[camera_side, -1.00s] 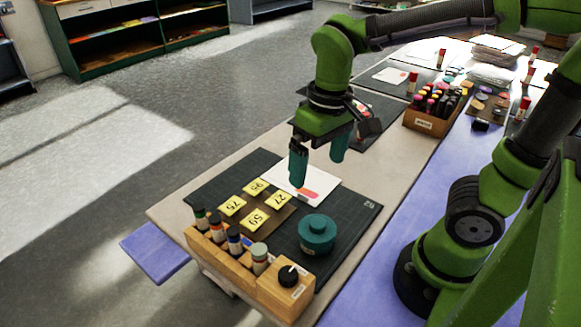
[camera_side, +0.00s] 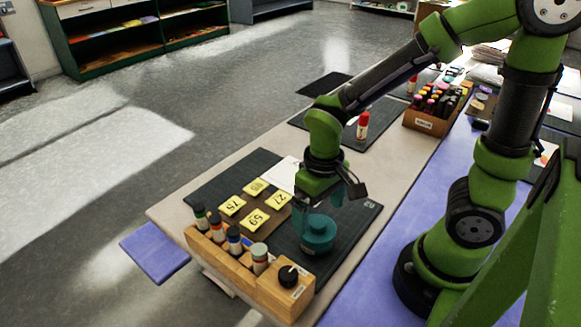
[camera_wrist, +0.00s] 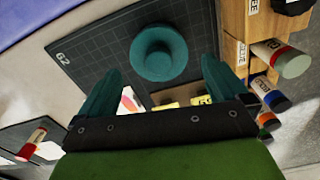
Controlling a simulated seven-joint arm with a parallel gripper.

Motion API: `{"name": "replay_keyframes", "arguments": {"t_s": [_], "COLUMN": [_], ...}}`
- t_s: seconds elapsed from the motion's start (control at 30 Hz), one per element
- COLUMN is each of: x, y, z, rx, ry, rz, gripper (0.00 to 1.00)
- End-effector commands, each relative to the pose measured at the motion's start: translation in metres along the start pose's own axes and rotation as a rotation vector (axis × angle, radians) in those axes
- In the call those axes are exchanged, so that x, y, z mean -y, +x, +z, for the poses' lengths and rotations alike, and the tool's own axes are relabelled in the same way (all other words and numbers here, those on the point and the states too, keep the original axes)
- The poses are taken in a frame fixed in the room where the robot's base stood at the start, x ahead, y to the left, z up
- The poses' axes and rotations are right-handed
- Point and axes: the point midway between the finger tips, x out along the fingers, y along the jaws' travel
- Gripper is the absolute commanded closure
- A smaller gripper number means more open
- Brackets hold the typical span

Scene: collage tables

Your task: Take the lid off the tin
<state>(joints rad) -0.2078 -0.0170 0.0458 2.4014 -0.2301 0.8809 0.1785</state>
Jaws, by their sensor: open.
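The tin (camera_side: 318,240) is round and teal, with a lid of the same colour (camera_side: 319,226) that has a raised knob. It stands upright on the dark cutting mat (camera_side: 364,214). In the wrist view the lid (camera_wrist: 158,53) shows from above, ahead of the fingertips and between their lines. My gripper (camera_side: 317,213) is open and empty, just above and behind the tin. Its two teal fingers also show in the wrist view (camera_wrist: 160,72). The side view does not clearly show whether a fingertip touches the tin; the lower finger blends with it.
A wooden rack (camera_side: 240,262) with several small bottles and a black knob (camera_side: 288,276) stands close in front of the tin. Yellow number cards (camera_side: 254,221) lie to its left. A marker box (camera_side: 431,108) stands farther back on the table.

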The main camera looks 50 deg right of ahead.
Motion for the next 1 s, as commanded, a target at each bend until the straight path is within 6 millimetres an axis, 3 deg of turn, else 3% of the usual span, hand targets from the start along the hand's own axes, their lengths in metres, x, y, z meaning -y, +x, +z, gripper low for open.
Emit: {"name": "replay_keyframes", "arguments": {"t_s": [0.23, 0.53, 0.57, 0.83, 1.0], "x": [-0.003, -0.002, -0.002, -0.002, -0.002], "y": [0.037, 0.043, 0.043, 0.042, 0.042], "z": [-0.001, -0.001, -0.001, -0.001, -0.002], "rx": [0.005, 0.0, 0.0, 0.0, 0.0], "ry": [0.0, 0.0, 0.0, 0.0, 0.0], "rz": [0.003, 0.0, 0.0, 0.0, 0.0], "gripper": [0.0, 0.0, 0.02, 0.43, 0.44]}}
